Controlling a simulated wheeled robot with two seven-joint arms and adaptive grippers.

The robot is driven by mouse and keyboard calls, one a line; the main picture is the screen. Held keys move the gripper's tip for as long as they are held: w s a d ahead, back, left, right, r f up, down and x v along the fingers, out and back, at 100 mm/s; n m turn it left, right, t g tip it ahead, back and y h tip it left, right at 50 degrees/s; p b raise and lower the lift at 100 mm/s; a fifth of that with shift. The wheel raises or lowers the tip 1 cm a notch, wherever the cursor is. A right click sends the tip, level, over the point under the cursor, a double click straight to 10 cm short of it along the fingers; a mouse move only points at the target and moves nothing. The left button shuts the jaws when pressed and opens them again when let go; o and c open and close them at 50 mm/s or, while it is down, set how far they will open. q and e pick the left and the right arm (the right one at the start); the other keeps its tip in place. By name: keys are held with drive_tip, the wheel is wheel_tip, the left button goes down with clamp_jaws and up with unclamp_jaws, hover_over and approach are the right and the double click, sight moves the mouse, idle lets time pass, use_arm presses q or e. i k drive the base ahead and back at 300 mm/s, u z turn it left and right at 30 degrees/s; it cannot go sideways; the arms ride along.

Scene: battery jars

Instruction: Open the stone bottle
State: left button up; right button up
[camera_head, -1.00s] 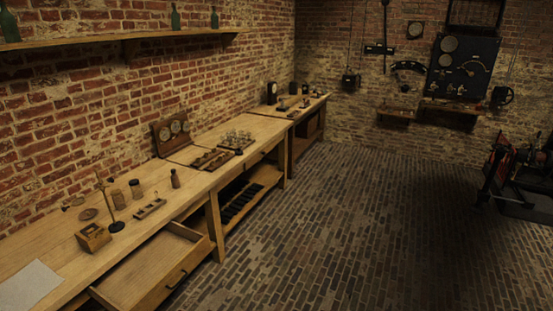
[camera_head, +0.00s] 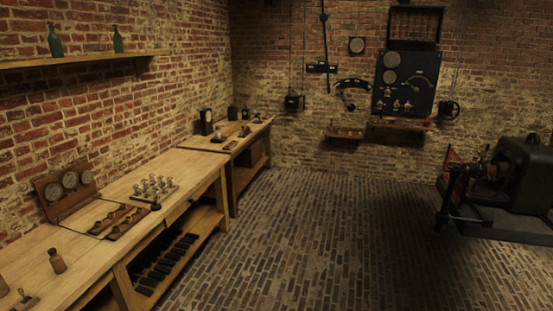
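A small brown bottle (camera_head: 57,261), which may be the stone bottle, stands upright on the long wooden bench (camera_head: 95,240) at the lower left. It is too small to tell what closes its top. Two green bottles stand on the wall shelf at upper left, one at the left (camera_head: 55,41) and one at the right (camera_head: 118,40). Neither of my grippers is in view.
On the bench are an open gauge case (camera_head: 66,187), a tray of parts (camera_head: 118,221) and a cluster of small jars (camera_head: 154,187). A second bench (camera_head: 228,142) stands beyond. Machinery (camera_head: 505,175) is at the right. The brick floor (camera_head: 320,230) between is clear.

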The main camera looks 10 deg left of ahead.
sight(56, 261)
drive_tip(key=u, duration=0.15)
drive_tip(key=i, duration=1.9)
drive_tip(key=u, duration=0.8)
drive_tip(key=i, duration=1.05)
drive_tip(key=u, duration=1.8)
drive_tip(key=i, duration=0.85)
drive_tip(key=u, duration=0.8)
